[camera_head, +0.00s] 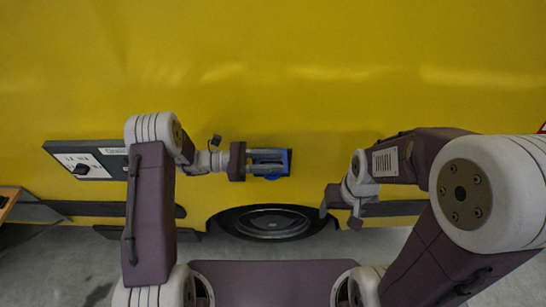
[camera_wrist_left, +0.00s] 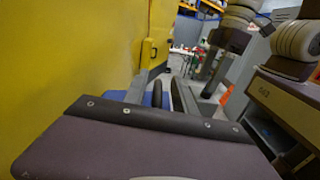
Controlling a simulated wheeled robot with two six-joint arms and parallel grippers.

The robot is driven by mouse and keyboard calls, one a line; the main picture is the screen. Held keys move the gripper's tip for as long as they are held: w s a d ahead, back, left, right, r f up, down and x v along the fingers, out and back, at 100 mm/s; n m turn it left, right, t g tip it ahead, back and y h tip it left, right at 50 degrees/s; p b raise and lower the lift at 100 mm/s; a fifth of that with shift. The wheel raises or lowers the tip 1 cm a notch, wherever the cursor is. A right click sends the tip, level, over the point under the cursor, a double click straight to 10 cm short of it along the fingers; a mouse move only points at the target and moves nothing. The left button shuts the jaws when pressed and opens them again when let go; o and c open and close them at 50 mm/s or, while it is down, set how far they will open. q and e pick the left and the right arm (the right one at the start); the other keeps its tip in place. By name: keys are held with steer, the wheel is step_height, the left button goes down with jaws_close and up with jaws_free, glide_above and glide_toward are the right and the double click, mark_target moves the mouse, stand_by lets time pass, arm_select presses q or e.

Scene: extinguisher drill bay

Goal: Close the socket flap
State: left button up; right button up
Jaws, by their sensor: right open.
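The blue socket flap (camera_head: 285,173) is on the side of the yellow vehicle, above the wheel. My left gripper (camera_head: 282,161) is in front of it, and its fingers hide much of the blue part. The fingers are apart. In the left wrist view my left gripper (camera_wrist_left: 160,96) shows a gap with a dark upright piece in it, and some blue (camera_wrist_left: 118,96) beside the left finger. Whether the fingers touch the flap I cannot tell. My right gripper (camera_head: 335,203) is open and empty, low at the right of the wheel.
The yellow vehicle wall (camera_head: 300,70) fills the background. A panel with a dark knob (camera_head: 82,169) is on it at the left. The wheel (camera_head: 270,222) is below the flap. The left wrist view shows a yellow door handle (camera_wrist_left: 149,50) and a cluttered bay beyond.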

arm_select(q)
steer(key=shift+w+f, duration=0.1)
steer(key=shift+w+a, duration=0.1)
steer(key=c, duration=0.3)
jaws_close()
stand_by(0.9)
